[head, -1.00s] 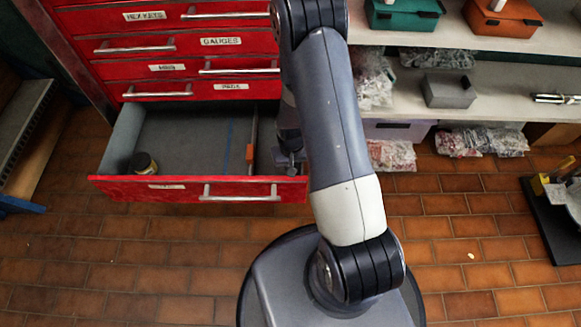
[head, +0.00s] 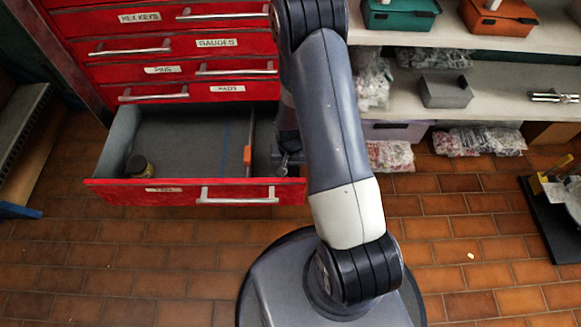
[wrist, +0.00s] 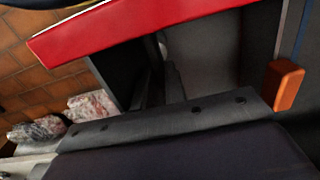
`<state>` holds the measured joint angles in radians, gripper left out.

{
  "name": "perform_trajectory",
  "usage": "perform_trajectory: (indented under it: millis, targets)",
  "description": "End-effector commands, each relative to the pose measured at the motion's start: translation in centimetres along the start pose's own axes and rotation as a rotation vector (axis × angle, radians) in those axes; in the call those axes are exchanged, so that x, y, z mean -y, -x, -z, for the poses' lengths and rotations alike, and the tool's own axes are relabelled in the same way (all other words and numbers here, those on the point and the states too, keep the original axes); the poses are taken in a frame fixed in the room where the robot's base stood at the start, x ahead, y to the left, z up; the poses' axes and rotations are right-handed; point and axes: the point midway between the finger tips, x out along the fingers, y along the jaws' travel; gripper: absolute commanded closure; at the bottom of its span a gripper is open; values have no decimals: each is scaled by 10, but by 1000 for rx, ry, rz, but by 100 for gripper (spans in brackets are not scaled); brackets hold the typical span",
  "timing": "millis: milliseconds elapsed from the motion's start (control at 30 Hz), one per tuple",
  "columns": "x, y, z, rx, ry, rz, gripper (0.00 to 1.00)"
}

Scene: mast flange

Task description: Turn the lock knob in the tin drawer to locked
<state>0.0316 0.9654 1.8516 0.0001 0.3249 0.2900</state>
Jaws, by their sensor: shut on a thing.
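The open red tin drawer (head: 150,192) is grey inside, with a thin divider near its right side. An orange block (head: 247,154) sits on the divider; it also shows at the right of the wrist view (wrist: 286,86). My gripper (head: 287,160) reaches down into the narrow right compartment, beside the divider and behind the drawer front. In the wrist view its dark fingers (wrist: 150,85) stand close together below the red front edge, with a small pale metal part beside them. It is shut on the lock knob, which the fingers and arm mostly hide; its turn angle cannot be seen.
A dark jar with a yellowish lid (head: 138,167) stands at the drawer's left. Closed red drawers with bar handles (head: 237,69) rise above. Shelves at right hold a grey bin (head: 446,92) and bagged parts (head: 391,155).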

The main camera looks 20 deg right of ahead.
Motion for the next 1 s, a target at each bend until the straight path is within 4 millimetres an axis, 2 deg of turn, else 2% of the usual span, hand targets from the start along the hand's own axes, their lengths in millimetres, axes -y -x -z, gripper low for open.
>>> perform_trajectory:
  millis: [33,67,167,567,1000]
  targets:
    - [0,0,0,1,0,0,100]
    - [0,0,0,1,1,0,85]
    - [0,0,0,0,1,0,78]
    - [1,1,0,0,52,0,78]
    - [7,2,-2,0,465,0,78]
